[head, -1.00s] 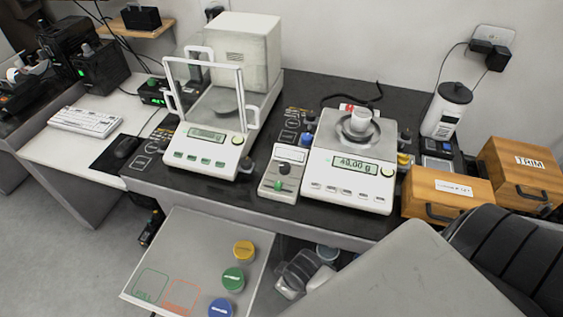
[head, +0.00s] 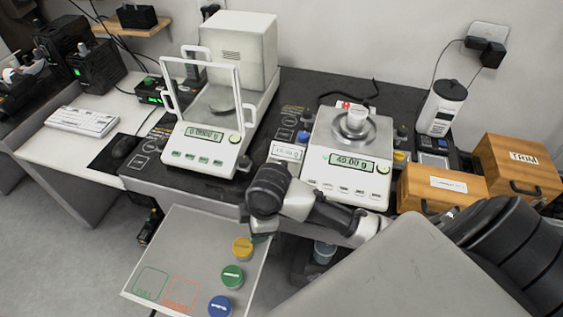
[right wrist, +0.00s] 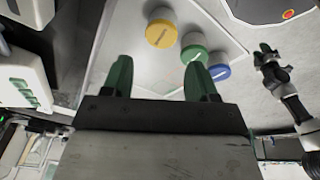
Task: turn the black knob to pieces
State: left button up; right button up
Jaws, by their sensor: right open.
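The small control box (head: 287,152) stands between the two balances, and only its upper part with a display shows in the head view. The black knob is hidden behind my right arm. My right gripper (head: 260,237) points down in front of the table edge, above the tray's upper right corner. In the right wrist view its two green fingers (right wrist: 160,80) are apart with nothing between them. Another arm with a dark gripper (right wrist: 268,58), apparently my left, shows at the right of that view; its jaws are too small to judge.
The left balance (head: 205,145) has a glass-framed shield. A tray (head: 205,245) below holds yellow (head: 242,248), green (head: 232,276) and blue (head: 220,306) lidded pots. Wooden boxes (head: 440,187) stand right.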

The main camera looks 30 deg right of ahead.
jog(key=w+d+r+n+g+h, duration=0.1)
jog(key=w+d+r+n+h, duration=0.1)
jog(key=w+d+r+n, duration=0.45)
jog(key=m+g, duration=0.1)
jog(key=m, duration=0.1)
send_near(282, 163)
notch_tip(282, 163, down, 10)
jog(key=shift+r+p, duration=0.1)
jog(key=shift+p, duration=0.25)
